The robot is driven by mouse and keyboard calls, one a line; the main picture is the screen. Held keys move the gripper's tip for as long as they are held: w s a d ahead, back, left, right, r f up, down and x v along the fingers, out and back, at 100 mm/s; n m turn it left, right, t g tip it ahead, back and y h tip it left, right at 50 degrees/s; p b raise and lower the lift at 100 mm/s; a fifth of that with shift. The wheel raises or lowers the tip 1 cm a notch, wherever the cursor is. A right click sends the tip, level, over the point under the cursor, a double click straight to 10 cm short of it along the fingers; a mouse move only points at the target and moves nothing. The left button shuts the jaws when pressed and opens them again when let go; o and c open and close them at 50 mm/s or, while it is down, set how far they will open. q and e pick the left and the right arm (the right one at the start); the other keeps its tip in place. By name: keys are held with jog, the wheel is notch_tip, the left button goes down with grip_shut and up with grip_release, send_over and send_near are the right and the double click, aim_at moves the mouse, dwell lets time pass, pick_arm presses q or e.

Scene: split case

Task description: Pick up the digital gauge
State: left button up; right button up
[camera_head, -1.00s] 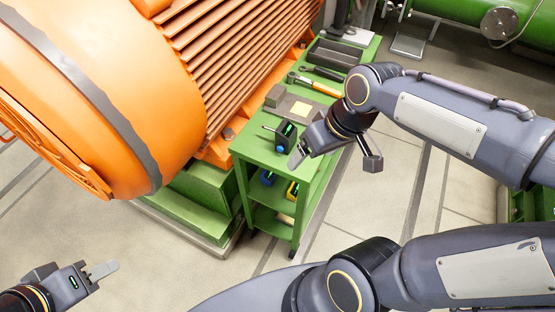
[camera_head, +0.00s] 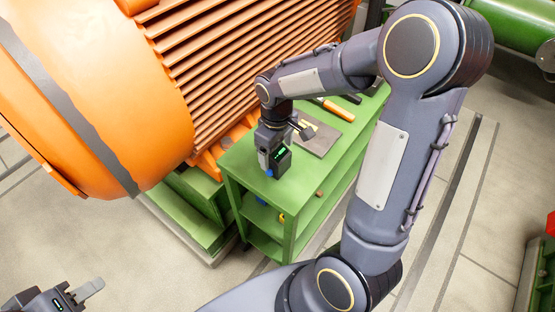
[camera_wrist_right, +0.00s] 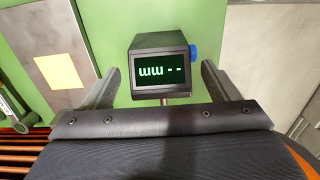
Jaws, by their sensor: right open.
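The digital gauge (camera_head: 283,160) is a small dark box with a green lit display and a blue knob. It stands on the top of the green cart (camera_head: 300,190), near its front end. In the right wrist view the gauge (camera_wrist_right: 162,48) sits between the two fingers of my right gripper (camera_wrist_right: 160,78), with a gap on each side. My right gripper (camera_head: 268,160) is open, down at the gauge in the head view, and partly hides it. My left gripper (camera_head: 82,292) is at the lower left, far from the cart; its finger opening is unclear.
A dark plate with a yellow square (camera_wrist_right: 57,70) lies beside the gauge. An orange-handled tool (camera_head: 334,110) lies further back on the cart. A large orange ribbed machine (camera_head: 220,70) stands close along the cart's left side. Small items sit on the lower shelf, partly hidden.

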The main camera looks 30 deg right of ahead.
jog(key=shift+f, duration=0.45)
jog(key=shift+c, duration=0.3)
jog(key=c, duration=1.1)
jog(key=shift+r, duration=0.1)
jog(key=shift+c, duration=0.2)
